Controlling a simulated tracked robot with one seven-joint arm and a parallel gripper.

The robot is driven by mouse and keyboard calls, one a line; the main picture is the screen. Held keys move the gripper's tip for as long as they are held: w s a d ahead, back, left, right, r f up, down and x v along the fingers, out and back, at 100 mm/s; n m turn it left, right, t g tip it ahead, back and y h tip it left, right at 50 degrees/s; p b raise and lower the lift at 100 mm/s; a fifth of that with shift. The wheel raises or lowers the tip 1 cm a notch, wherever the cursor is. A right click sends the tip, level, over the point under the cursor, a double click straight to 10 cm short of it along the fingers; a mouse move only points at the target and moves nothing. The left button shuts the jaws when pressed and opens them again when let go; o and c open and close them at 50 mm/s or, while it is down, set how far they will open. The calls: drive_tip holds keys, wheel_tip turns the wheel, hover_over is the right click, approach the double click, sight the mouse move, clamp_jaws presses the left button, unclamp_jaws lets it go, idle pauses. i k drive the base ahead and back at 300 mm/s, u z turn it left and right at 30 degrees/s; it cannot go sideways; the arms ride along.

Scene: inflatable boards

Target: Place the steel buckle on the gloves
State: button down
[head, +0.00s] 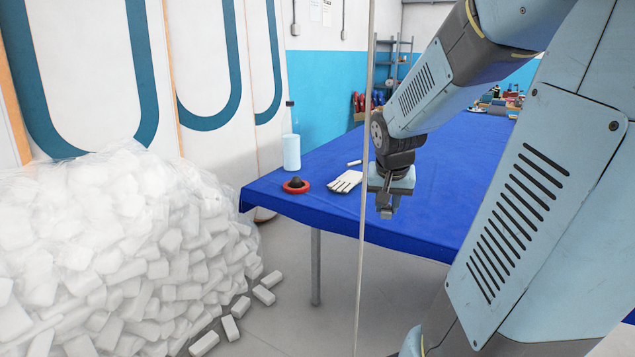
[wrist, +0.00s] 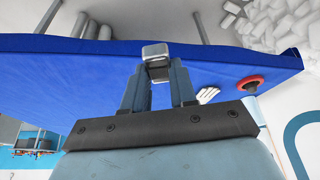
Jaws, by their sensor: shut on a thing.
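My gripper (head: 387,208) is shut on the steel buckle (wrist: 156,52), a small grey block-like piece between the fingertips. The wrist view shows the fingers (wrist: 158,72) on either side of it. In the head view the buckle is too small to make out clearly at the fingertips. The white gloves (head: 345,181) lie on the blue table near its front edge, left of my gripper in the head view. In the wrist view the gloves (wrist: 208,95) show right of the fingers, partly hidden by my gripper body.
The blue-covered table (head: 300,208) also bears a red round item with a dark knob (head: 296,185), a white bottle (head: 291,150) and a small white stick (head: 354,163). A heap of white foam blocks (head: 130,250) stands left. A thin upright pole (head: 364,120) crosses the head view.

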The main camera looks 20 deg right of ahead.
sight(343, 184)
drive_tip(key=u, duration=0.5)
drive_tip(key=i, duration=1.4)
drive_tip(key=z, duration=1.15)
